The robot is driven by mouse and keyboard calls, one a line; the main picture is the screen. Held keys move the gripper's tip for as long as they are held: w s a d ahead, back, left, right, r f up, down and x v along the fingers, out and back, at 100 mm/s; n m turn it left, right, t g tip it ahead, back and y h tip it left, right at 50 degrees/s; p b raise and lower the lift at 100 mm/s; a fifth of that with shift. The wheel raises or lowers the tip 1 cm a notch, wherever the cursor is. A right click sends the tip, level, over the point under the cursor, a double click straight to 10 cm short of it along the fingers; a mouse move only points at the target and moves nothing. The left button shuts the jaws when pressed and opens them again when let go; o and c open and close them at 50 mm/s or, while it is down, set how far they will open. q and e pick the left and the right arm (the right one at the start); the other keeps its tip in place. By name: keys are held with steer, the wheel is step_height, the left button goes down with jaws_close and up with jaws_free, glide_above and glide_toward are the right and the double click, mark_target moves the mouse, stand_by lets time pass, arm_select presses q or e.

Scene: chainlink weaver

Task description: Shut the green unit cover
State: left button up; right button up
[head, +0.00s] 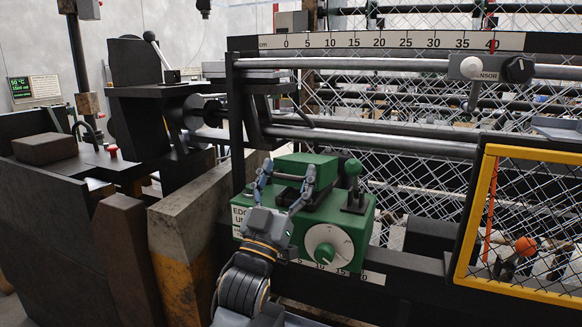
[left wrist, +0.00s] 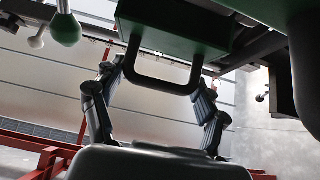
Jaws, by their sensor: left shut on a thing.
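The green edge unit (head: 345,215) sits on the machine's front, with a white dial (head: 328,247) on its face. Its green cover (head: 306,162) is on top, and it also shows in the left wrist view (left wrist: 175,38). A black U-shaped handle (left wrist: 165,88) stands out from the cover. My left gripper (head: 288,172) is at the front of the cover, its fingers on either side of the handle and shut on it. The gripper hides part of the unit's front. I cannot tell how far open the cover is. My right gripper is not in view.
A green ball lever (head: 353,180) stands just right of the cover. A yellow-framed mesh guard (head: 467,230) is at the right. Above run steel rails (head: 370,63) with a sensor block (head: 490,68). A concrete block (head: 185,215) stands to the left.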

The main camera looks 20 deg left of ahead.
arm_select(q)
steer(key=shift+s+f, duration=0.15)
steer(key=shift+f, duration=0.75)
steer(key=o, duration=1.4)
steer(key=shift+a, duration=0.1)
steer(key=shift+s, duration=0.1)
steer(key=v, duration=1.1)
steer(key=shift+s+f, duration=0.3)
steer(key=shift+f, duration=0.1)
